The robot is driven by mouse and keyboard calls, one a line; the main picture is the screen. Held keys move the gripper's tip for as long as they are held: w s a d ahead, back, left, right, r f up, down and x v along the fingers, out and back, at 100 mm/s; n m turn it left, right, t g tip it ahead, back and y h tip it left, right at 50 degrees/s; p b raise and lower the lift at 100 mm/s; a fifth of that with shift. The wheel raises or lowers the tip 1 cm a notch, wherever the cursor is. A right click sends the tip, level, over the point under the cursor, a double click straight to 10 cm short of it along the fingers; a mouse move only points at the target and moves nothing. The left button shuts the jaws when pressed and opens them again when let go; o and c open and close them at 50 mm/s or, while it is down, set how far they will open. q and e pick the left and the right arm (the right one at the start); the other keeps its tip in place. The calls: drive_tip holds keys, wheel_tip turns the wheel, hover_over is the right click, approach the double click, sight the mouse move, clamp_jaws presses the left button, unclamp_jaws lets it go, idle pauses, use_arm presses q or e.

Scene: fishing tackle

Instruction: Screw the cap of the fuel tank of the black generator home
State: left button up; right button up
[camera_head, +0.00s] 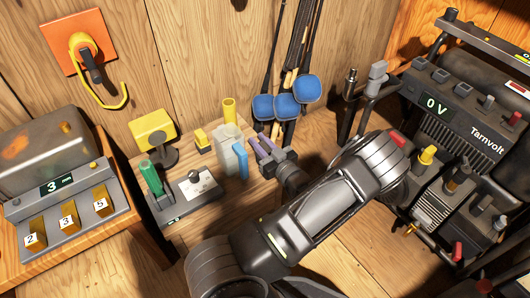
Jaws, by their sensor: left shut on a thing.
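The black generator (465,130) stands at the right, with a 0 V display and the name Tarnvolt on its panel. A dark rounded body, perhaps its fuel tank (478,76), shows behind the panel. A yellow knob (427,155) sits upright low on its front; I cannot tell whether it is the tank cap. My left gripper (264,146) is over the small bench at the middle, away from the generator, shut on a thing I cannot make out. Two purple prongs show at its tip, beside a blue tube (241,161). My right gripper is not in view.
The small bench carries a grey cup (228,143), a yellow lamp-like piece (154,130) and a green-handled device (152,178). Blue-headed tools (285,104) hang on the wall behind. A numbered box (68,217) stands left. My arm hides part of the generator's left side.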

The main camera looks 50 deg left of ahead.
use_arm(q)
clamp_jaws()
wheel_tip(320, 180, up, 10)
drive_tip(key=p, duration=0.5)
idle(0.6)
